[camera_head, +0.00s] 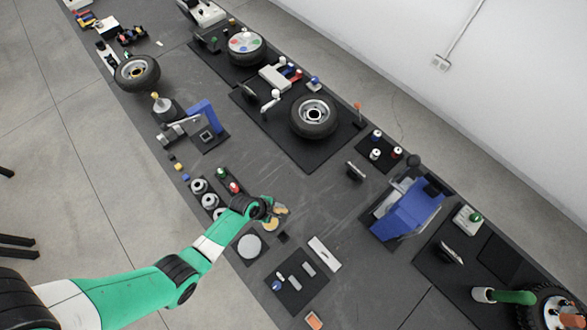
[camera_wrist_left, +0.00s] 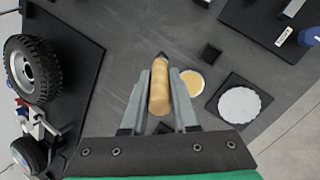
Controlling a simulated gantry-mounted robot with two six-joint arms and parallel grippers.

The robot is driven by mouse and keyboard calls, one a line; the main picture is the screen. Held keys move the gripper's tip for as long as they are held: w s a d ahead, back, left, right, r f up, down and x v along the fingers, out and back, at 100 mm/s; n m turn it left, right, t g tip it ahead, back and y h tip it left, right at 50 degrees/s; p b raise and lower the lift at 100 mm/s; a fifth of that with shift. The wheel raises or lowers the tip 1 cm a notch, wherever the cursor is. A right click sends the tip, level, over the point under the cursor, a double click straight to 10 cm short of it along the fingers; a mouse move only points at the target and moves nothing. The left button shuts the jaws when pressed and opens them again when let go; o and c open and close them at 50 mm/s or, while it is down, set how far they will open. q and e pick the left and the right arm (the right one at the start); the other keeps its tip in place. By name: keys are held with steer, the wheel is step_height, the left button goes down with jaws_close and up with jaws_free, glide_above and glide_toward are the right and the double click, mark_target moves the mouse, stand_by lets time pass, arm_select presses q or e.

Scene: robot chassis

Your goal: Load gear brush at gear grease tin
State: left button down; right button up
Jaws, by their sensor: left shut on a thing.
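My left gripper (camera_head: 269,211) is shut on the gear brush (camera_wrist_left: 159,90), which has a light wooden handle and a dark tip. In the left wrist view the brush lies between the two grey fingers, its dark tip pointing to the top of the picture. The gear grease tin (camera_wrist_left: 192,82), round with a yellowish top, is just right of the brush in that view. In the head view the tin (camera_head: 270,225) is right below the gripper, partly covered by it. The brush tip appears apart from the tin; its height is unclear. My right gripper is not in view.
A white-grey round disc on a dark square plate (camera_wrist_left: 239,103) and a small black box (camera_wrist_left: 209,54) are near the tin. Several grey and white round parts (camera_head: 199,186) stand left of the gripper. A wheel (camera_head: 314,115) lies on a mat further back. Bare tabletop (camera_head: 300,200) lies to the right.

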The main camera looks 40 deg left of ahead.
arm_select(q)
steer(key=s+a+f+n+t+y+b, duration=0.1)
steer(key=s+a+f+n+t, duration=0.1)
steer(key=s, duration=0.6)
step_height(320, 180, down, 2)
steer(key=shift+a+f+n, duration=0.15)
steer(key=shift+a+n, duration=0.15)
steer(key=shift+a, duration=0.55)
steer(key=shift+s, duration=0.1)
step_height(320, 180, down, 6)
steer(key=b, duration=0.6)
steer(key=shift+f+b, duration=0.5)
steer(key=shift+b, duration=0.15)
steer(key=shift+f, duration=0.1)
stand_by(0.3)
